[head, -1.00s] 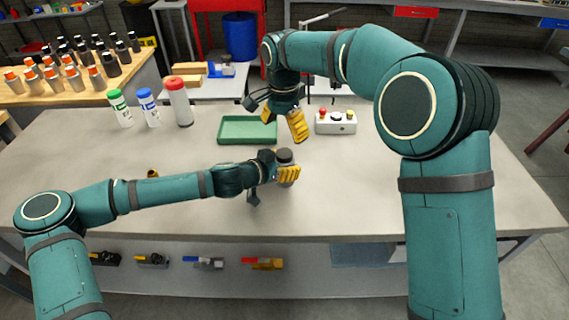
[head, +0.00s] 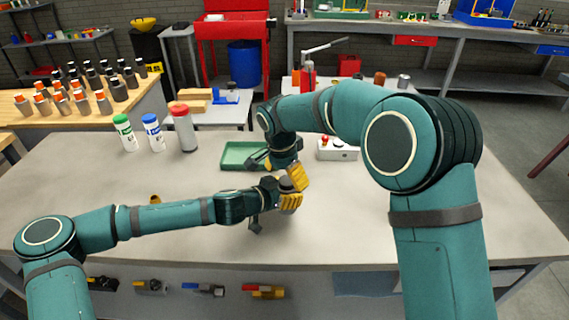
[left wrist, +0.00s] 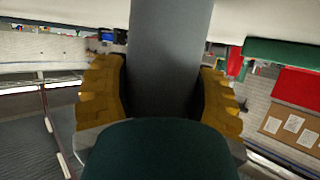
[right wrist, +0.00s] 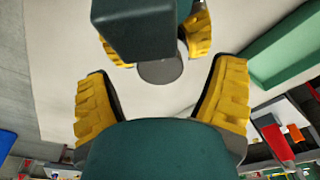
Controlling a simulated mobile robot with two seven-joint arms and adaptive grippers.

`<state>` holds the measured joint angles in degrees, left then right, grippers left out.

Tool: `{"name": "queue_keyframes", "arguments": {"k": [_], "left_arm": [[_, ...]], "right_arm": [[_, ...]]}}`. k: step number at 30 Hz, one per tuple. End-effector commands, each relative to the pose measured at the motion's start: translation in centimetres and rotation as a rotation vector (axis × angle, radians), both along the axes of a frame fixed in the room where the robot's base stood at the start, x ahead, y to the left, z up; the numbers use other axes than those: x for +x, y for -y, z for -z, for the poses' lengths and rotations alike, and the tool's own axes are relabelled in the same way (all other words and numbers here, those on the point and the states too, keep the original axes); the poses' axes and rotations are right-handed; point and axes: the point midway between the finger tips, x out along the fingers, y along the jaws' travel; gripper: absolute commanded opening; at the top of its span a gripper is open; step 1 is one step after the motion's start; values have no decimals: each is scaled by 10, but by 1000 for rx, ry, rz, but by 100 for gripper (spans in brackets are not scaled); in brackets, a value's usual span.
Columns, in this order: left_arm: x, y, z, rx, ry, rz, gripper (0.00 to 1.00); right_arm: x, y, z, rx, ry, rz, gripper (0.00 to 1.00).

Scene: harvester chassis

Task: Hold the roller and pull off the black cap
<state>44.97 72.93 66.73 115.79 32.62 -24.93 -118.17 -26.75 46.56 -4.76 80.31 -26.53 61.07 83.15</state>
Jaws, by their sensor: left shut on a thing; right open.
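The grey roller (left wrist: 170,55) stands between the yellow fingers of my left gripper (head: 287,201), which is shut on it above the bench. The left wrist view shows those fingers (left wrist: 163,105) on both sides of the grey cylinder. The dark round cap (right wrist: 160,70) is at the roller's end in the right wrist view, ahead of the open fingers of my right gripper (right wrist: 162,105). In the head view my right gripper (head: 297,177) is right by the roller's upper end and partly hides it. The right fingers do not appear closed on the cap.
A green tray (head: 232,164) and a white button box (head: 345,154) lie behind the grippers. Three bottles, with green (head: 126,133), blue (head: 153,133) and red (head: 184,127) lids, stand at the back left.

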Motion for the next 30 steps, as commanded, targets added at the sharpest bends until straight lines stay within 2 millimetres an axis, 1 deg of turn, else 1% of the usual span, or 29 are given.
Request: {"name": "queue_keyframes", "arguments": {"k": [1, 6, 15, 16, 17, 18, 20, 21, 23, 30], "left_arm": [[0, 0, -1, -1, 1, 0, 18], [0, 0, -1, -1, 1, 0, 18], [0, 0, -1, -1, 1, 0, 18], [0, 0, -1, -1, 1, 0, 18], [0, 0, -1, -1, 1, 0, 18], [0, 0, -1, -1, 1, 0, 18], [0, 0, -1, -1, 1, 0, 18], [0, 0, -1, -1, 1, 0, 18], [0, 0, -1, -1, 1, 0, 18], [0, 0, -1, 0, 1, 1, 18]], "right_arm": [[0, 1, 6, -1, -2, -1, 84], [2, 1, 15, 1, 1, -1, 84], [2, 1, 17, 1, 1, -1, 84], [2, 2, 17, 1, 1, -1, 80], [2, 2, 17, 1, 1, -1, 70], [2, 2, 17, 1, 1, -1, 56], [2, 2, 17, 1, 1, -1, 35], [2, 2, 17, 1, 1, -1, 21], [2, 2, 17, 1, 1, -1, 0], [2, 1, 17, 1, 1, -1, 0]]}}
